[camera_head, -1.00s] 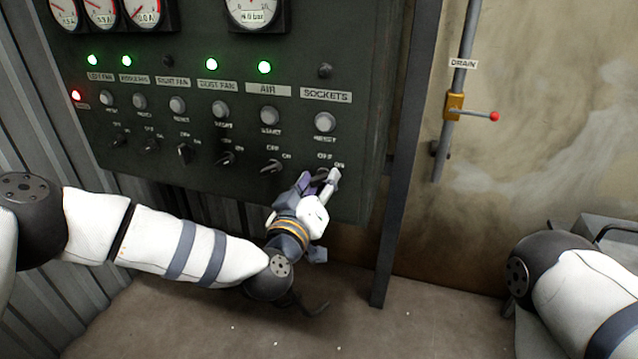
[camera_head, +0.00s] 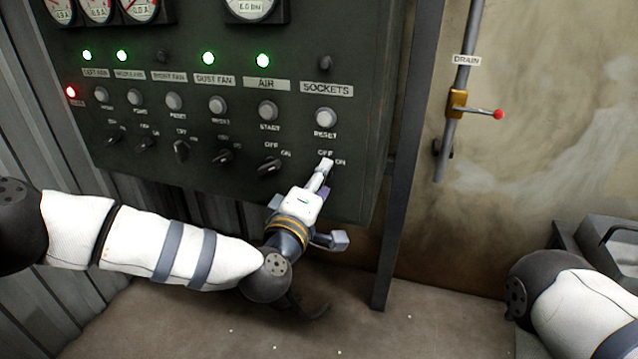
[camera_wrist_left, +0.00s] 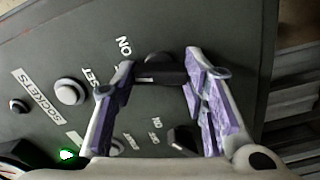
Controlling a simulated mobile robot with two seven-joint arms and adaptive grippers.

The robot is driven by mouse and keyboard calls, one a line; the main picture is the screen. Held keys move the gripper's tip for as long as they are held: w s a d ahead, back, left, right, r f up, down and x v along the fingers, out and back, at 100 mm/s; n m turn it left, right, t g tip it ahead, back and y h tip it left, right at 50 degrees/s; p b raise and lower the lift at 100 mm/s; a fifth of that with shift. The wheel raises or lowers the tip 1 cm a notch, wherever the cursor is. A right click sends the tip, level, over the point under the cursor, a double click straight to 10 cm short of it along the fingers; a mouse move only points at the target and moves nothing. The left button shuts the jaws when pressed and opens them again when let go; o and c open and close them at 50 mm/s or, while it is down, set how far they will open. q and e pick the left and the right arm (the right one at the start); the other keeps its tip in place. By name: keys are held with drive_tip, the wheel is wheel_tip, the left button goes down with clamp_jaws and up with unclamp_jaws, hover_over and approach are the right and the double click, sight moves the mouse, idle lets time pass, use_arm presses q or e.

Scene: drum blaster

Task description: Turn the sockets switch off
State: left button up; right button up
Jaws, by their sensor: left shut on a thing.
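The sockets switch (camera_wrist_left: 160,73) is a black rotary knob below the SOCKETS label (camera_head: 326,89) on the dark panel. My left gripper (camera_head: 322,170) is at this switch, and its fingers hide most of it in the head view. In the left wrist view the purple-padded fingertips (camera_wrist_left: 160,72) are on both ends of the knob, shut on it. The ON mark shows beside the knob in that view. OFF and ON show above the fingers in the head view. The lamp (camera_head: 325,62) above SOCKETS is dark. My right gripper is out of view.
The AIR switch (camera_head: 268,166) is just left of my left gripper. The sockets RESET button (camera_head: 325,118) is above it. A dark post (camera_head: 402,170) stands right of the panel, then a DRAIN pipe with a red-tipped valve lever (camera_head: 480,112). Floor below is mostly clear.

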use_arm(q)
drive_tip(key=shift+f+n+b, duration=0.1)
drive_tip(key=shift+n+b, duration=0.35)
drive_tip(key=shift+n, duration=1.05)
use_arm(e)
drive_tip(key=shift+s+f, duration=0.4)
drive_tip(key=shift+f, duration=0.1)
use_arm(q)
drive_tip(key=o, duration=1.2)
drive_tip(key=shift+c, duration=0.2)
drive_tip(key=v, duration=1.2)
